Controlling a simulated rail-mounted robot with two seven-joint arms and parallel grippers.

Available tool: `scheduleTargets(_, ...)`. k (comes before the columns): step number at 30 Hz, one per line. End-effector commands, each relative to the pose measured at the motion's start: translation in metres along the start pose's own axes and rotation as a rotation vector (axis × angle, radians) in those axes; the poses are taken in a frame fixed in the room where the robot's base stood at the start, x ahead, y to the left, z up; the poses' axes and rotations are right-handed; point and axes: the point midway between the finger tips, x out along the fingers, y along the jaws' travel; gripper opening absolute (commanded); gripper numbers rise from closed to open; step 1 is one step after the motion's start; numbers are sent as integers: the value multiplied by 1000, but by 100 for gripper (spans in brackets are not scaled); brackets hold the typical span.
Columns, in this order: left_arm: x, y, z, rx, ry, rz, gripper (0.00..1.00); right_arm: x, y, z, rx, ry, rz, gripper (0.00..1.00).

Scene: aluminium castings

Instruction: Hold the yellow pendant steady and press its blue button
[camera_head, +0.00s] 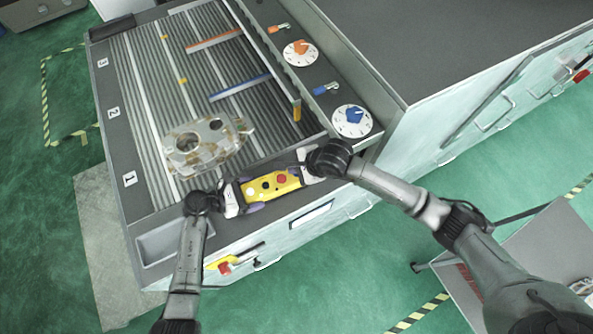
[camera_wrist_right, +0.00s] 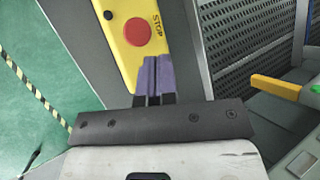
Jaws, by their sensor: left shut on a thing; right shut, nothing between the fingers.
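The yellow pendant (camera_head: 270,187) is at the front edge of the bench, its button face up. Its red STOP button (camera_head: 281,179) is towards the right end, with lighter buttons to the left; I cannot make out a blue one. My left gripper (camera_head: 243,197) is shut on the pendant's left end. My right gripper (camera_head: 297,173) is shut and empty at the right end. In the right wrist view, its purple fingertips (camera_wrist_right: 152,77) are together over the pendant's (camera_wrist_right: 128,62) end, just beside the STOP button (camera_wrist_right: 137,32); contact is unclear.
A metal casting (camera_head: 205,145) lies on the ribbed bed (camera_head: 150,100) behind the pendant. Orange (camera_head: 214,40) and blue (camera_head: 240,87) bars cross the bed. Two dials, orange (camera_head: 300,53) and blue (camera_head: 352,121), are at the right. A grey cart (camera_head: 530,250) stands lower right.

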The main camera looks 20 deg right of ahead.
Motion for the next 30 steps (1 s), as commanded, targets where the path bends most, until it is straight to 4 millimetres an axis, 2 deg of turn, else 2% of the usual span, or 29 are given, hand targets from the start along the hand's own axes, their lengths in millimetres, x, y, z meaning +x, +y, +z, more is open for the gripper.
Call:
scheduleTargets(10,0,0,0,0,0,0,39,-2,-2,1,0,0,-1,0)
scheduleTargets(24,0,0,0,0,0,0,39,-34,-19,19,-2,-1,-2,0)
scheduleTargets(30,0,0,0,0,0,0,39,-40,-21,21,1,0,0,0)
